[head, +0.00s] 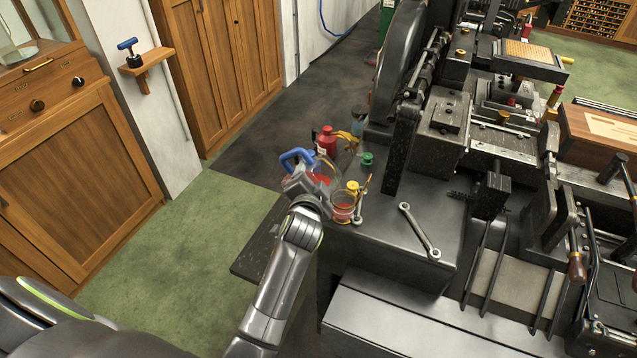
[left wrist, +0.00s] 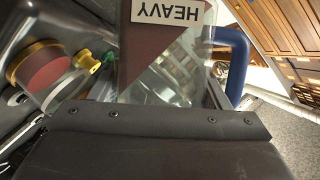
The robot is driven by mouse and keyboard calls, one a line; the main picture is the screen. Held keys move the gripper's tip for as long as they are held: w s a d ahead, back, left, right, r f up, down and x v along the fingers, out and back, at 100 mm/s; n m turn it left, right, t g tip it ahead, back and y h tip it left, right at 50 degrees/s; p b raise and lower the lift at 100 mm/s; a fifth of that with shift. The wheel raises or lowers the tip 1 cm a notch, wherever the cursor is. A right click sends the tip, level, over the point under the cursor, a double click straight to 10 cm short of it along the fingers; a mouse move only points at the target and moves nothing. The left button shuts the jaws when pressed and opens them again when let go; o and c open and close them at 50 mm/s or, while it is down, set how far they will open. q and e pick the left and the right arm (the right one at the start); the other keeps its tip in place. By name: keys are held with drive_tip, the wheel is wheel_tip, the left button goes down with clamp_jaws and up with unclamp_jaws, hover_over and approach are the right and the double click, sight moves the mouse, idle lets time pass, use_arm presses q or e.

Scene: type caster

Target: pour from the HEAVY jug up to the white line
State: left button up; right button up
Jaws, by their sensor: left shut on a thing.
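My left gripper (head: 305,190) is shut on a clear jug with a blue handle (head: 296,157) and red liquid. In the left wrist view the jug's label reads HEAVY (left wrist: 167,11), upside down. The liquid (left wrist: 142,40) meets the jug wall on a slant, so the jug looks tilted. A small clear glass (head: 343,207) with red liquid stands on the machine's dark top, just right of the jug. It also shows in the left wrist view (left wrist: 40,70). A white line on the glass is not clear, and I cannot tell whether liquid is flowing.
A red bottle (head: 327,141), a green-capped item (head: 367,159) and a yellow-topped item (head: 352,187) stand close around the jug and glass. A wrench (head: 420,232) lies to the right on the dark top. Large press machinery (head: 440,125) rises behind and right.

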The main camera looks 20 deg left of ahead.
use_arm(q)
drive_tip(key=shift+d+r, duration=0.15)
drive_tip(key=shift+r+m+t, duration=0.3)
drive_tip(key=shift+m, duration=0.3)
idle(0.8)
drive_tip(key=shift+d+r+m+t+y, duration=0.25)
drive_tip(key=shift+r+m+y, duration=0.2)
drive_tip(key=shift+m, duration=0.25)
drive_tip(key=shift+d+r+m+t+y, duration=0.15)
drive_tip(key=shift+d+r+m+y, duration=0.2)
drive_tip(key=shift+m, duration=0.35)
idle(4.8)
